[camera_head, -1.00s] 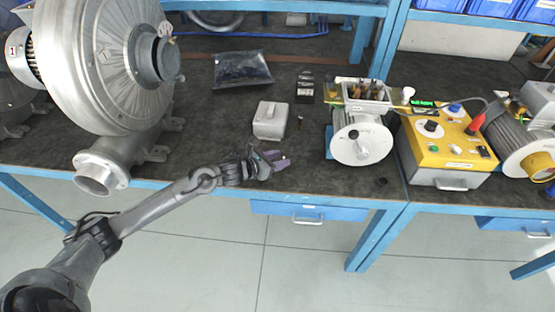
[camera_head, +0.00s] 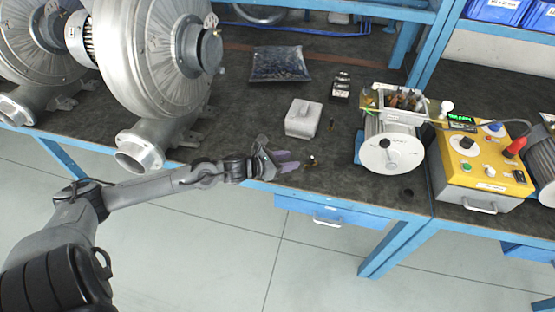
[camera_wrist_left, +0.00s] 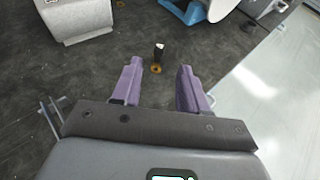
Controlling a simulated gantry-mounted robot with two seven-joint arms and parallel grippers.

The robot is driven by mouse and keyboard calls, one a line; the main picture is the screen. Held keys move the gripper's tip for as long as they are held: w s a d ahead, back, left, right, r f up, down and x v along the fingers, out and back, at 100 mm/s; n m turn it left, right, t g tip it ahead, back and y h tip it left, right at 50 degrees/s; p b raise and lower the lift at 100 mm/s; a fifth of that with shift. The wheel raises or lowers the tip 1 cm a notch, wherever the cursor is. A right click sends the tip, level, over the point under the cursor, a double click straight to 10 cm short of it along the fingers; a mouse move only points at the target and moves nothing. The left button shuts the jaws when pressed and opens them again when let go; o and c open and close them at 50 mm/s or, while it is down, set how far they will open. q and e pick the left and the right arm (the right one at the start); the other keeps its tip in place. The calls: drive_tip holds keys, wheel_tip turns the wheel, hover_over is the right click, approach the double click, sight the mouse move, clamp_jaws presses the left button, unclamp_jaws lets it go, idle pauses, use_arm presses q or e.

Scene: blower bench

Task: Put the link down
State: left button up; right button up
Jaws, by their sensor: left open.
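A small dark piece with a pale top and a brass-coloured ring, probably the link (camera_head: 311,160), is at the bench's front part. It also shows in the left wrist view (camera_wrist_left: 158,54), just beyond the fingertips and nearly between their lines. It appears to be on the bench top, apart from both fingers. My left gripper (camera_head: 291,161) is low over the front of the bench, its purple fingers pointing right. In the left wrist view my left gripper (camera_wrist_left: 159,72) is open with an empty gap. My right gripper is not in view.
A grey box (camera_head: 303,119) stands behind the gripper, with a small dark item (camera_head: 332,125) beside it. A motor with a round pale face (camera_head: 390,150) and a yellow control box (camera_head: 480,165) stand to the right. A large blower (camera_head: 150,65) stands left.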

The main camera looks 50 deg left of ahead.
use_arm(q)
drive_tip(key=p+v, duration=0.1)
drive_tip(key=v, duration=0.2)
drive_tip(key=shift+s+d, duration=0.1)
drive_tip(key=shift+s, duration=0.3)
drive_tip(key=s+d+f+n+g+y, duration=0.4)
drive_tip(key=s+d+f+n, duration=0.6)
drive_tip(key=n, duration=1)
drive_tip(key=s+d+r+n+g+h, duration=0.1)
drive_tip(key=s+d+r+n+g, duration=0.1)
drive_tip(key=s+d+n+g, duration=0.4)
drive_tip(key=s+d+n, duration=0.4)
drive_tip(key=s+n, duration=0.3)
drive_tip(key=n, duration=0.3)
drive_tip(key=shift+d+r+h, duration=0.25)
drive_tip(key=shift+d+h, duration=0.05)
drive_tip(key=shift+h, duration=0.1)
drive_tip(key=shift+s, duration=0.1)
